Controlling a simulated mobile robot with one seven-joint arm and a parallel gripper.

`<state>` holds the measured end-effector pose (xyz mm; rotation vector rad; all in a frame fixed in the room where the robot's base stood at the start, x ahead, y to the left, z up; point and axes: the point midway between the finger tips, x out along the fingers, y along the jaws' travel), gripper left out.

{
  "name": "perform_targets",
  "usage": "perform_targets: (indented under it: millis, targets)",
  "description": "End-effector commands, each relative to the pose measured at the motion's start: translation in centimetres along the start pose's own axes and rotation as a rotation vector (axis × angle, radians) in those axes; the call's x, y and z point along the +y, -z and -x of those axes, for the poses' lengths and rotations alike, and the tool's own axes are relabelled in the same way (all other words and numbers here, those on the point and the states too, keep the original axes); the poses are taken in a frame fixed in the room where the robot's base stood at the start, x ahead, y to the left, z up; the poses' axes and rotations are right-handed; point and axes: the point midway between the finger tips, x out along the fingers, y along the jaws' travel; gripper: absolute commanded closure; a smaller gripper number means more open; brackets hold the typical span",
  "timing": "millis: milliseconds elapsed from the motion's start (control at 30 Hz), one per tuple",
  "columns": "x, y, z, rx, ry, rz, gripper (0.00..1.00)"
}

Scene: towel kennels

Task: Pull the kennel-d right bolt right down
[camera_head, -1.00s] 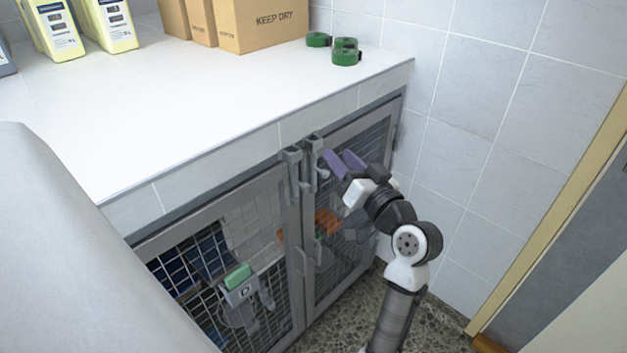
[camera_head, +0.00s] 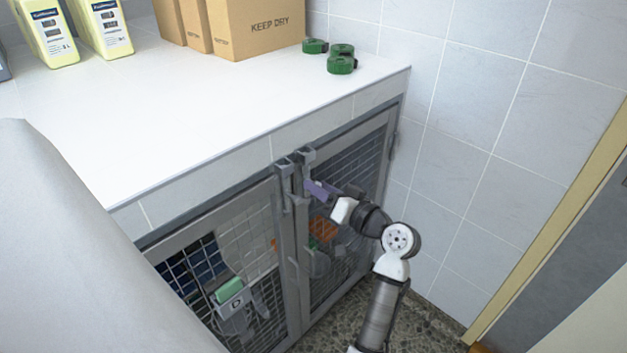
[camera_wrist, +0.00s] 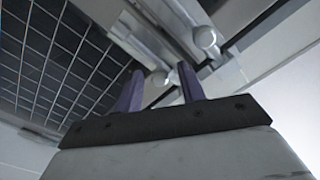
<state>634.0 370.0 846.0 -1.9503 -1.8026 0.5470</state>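Two grey upright bolts stand side by side at the top where the doors meet, the left bolt (camera_head: 285,178) and the right bolt (camera_head: 305,160). My gripper (camera_head: 312,189) is at the right bolt, just below its top. In the wrist view my two purple fingers (camera_wrist: 159,88) are apart, with a rounded grey bolt end (camera_wrist: 159,79) just beyond the gap between them. Whether they touch the bolt I cannot tell.
The right mesh door (camera_head: 345,165) lies behind my gripper. The white counter (camera_head: 180,110) overhangs the doors and holds cardboard boxes (camera_head: 250,27), green rolls (camera_head: 341,62) and yellow containers (camera_head: 103,28). A tiled wall (camera_head: 480,130) bounds the right side.

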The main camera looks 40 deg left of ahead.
Motion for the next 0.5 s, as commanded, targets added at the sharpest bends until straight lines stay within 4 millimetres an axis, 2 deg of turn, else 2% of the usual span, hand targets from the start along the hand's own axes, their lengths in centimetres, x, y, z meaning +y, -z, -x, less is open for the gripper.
perform_targets:
  millis: [100,200,500]
  targets:
    - [-0.1,0.1,-1.6,0.000,0.001,-0.002,0.60]
    - [0.0,0.0,-2.2,0.000,0.000,-0.002,0.60]
    - [0.0,0.0,-2.6,0.001,0.000,-0.001,0.60]
